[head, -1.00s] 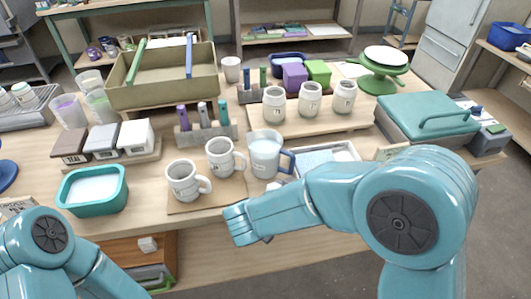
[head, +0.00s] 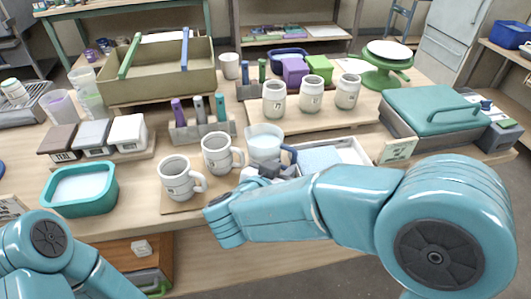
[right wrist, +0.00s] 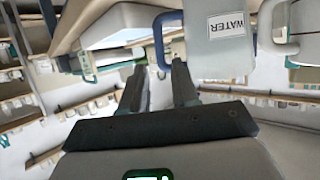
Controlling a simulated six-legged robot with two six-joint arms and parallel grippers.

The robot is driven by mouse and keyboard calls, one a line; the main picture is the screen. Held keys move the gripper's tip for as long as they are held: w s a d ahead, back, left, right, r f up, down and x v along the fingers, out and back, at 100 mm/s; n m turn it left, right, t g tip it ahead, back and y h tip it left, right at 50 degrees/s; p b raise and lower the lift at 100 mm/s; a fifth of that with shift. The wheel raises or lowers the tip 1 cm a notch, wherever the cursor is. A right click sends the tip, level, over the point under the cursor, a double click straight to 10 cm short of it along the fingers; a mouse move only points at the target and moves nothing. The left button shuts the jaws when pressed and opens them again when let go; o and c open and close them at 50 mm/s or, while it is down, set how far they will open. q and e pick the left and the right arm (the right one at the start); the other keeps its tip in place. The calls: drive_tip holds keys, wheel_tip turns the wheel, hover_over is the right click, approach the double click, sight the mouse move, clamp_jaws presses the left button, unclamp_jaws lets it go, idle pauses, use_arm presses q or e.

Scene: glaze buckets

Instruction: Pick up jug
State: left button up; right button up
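The jug (head: 264,140) is a pale translucent vessel with a blue handle (head: 290,154) on its right side. It stands upright on the table beside two mugs. In the right wrist view the jug (right wrist: 215,45) appears upside down with a WATER label, its blue handle (right wrist: 158,48) ahead of the fingers. My right gripper (head: 264,172) is in front of the jug and hides its lower part. In the right wrist view the gripper (right wrist: 162,78) is open, its fingertips close to the handle; contact cannot be told. My left gripper is out of view.
Two white mugs (head: 176,178) (head: 216,152) stand left of the jug on a brown board. A white tray (head: 352,152) lies just right of it. Several jars (head: 310,95) stand behind on a wooden board. A teal tub (head: 112,190) is at left.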

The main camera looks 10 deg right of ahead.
sight(293, 160)
drive_tip(key=x, duration=0.2)
drive_tip(key=shift+w+d+f, duration=0.15)
drive_tip(key=shift+w+f, duration=0.05)
drive_tip(key=b+x, duration=0.1)
drive_tip(key=x, duration=0.4)
drive_tip(key=shift+w+d+f, duration=0.15)
clamp_jaws()
